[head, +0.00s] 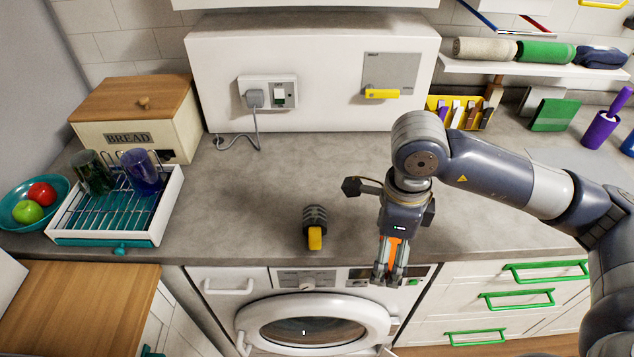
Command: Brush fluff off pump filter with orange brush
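The pump filter (315,226) lies on the grey worktop near its front edge, above the dryer. It has a dark ribbed body and a yellow grip that points toward me. I cannot make out fluff on it at this size. My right gripper (388,277) points down to the right of the filter, near the worktop's front edge and apart from the filter. Its fingers are close together around an orange piece (391,248), which looks like the orange brush; its bristles are hidden. My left gripper is not in view.
A dish rack (70,226) with glasses, a bread box (178,122) and a fruit bowl (12,221) stand left. A white box (310,55) with a socket and cable stands behind. The dryer (312,322) is below. Worktop around the filter is clear.

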